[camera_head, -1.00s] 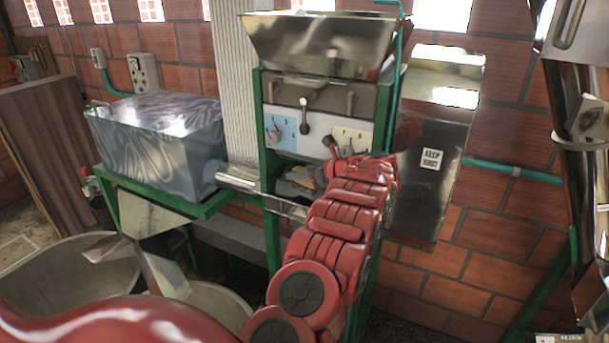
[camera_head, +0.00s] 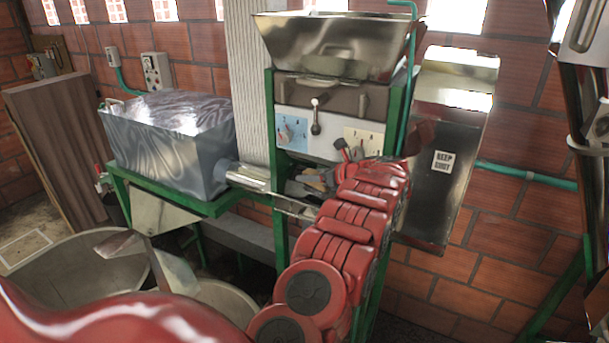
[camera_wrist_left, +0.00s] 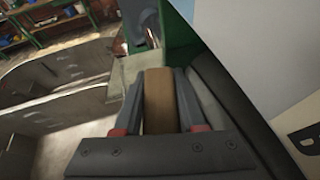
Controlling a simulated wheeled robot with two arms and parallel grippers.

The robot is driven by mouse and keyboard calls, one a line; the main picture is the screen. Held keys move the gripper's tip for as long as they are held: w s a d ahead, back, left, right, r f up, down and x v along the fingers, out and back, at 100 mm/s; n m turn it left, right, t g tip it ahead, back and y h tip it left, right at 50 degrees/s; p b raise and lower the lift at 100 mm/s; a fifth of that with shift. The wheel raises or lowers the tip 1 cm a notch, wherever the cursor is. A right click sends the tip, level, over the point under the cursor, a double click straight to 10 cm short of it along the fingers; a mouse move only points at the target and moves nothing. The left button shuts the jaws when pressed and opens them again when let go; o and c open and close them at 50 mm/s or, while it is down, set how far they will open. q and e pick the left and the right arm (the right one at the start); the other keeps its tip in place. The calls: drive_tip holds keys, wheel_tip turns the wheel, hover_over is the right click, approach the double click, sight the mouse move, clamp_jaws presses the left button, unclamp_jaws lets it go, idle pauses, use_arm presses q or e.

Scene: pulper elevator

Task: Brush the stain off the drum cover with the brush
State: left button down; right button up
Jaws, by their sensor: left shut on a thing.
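My left gripper (camera_head: 314,184) is at the front of the green-framed pulper, below its control panel, partly hidden by my red arm. In the left wrist view the left gripper (camera_wrist_left: 163,78) has its two fingers closed on a tan wooden piece, the brush's handle (camera_wrist_left: 159,105). A pale block (camera_wrist_left: 124,78) lies just beyond the fingers; I cannot tell whether it is the brush head. The metal housing (camera_head: 340,97) under the hopper may be the drum cover; no stain can be made out on it. My right gripper is out of view.
A control panel (camera_head: 293,132) with a lever is close above my left gripper. A grey metal box (camera_head: 165,140) stands to the left, with a shaft reaching toward the pulper. A "KEEP SHUT" metal panel (camera_head: 445,205) is at right. Round basins (camera_head: 70,270) are at lower left.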

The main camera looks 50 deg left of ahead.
use_arm(q)
drive_tip(key=shift+w+d+f, duration=0.1)
drive_tip(key=shift+w+d, duration=0.05)
drive_tip(key=shift+d, duration=0.35)
drive_tip(key=shift+w+d, duration=0.3)
drive_tip(key=shift+d, duration=0.6)
drive_tip(key=shift+w+d+f, duration=0.15)
drive_tip(key=shift+d, duration=0.85)
drive_tip(key=shift+w+d, duration=0.15)
drive_tip(key=shift+d, duration=0.25)
drive_tip(key=shift+w+d, duration=0.35)
drive_tip(key=shift+d, duration=0.15)
drive_tip(key=shift+w+d, duration=0.1)
drive_tip(key=shift+d, duration=0.5)
drive_tip(key=shift+s+a+f, duration=0.1)
drive_tip(key=shift+s+a, duration=0.1)
drive_tip(key=shift+a, duration=0.45)
drive_tip(key=shift+s+a+f, duration=0.1)
drive_tip(key=shift+s+a, duration=0.1)
drive_tip(key=shift+a, duration=0.4)
drive_tip(key=shift+s+r, duration=0.1)
drive_tip(key=shift+r, duration=0.05)
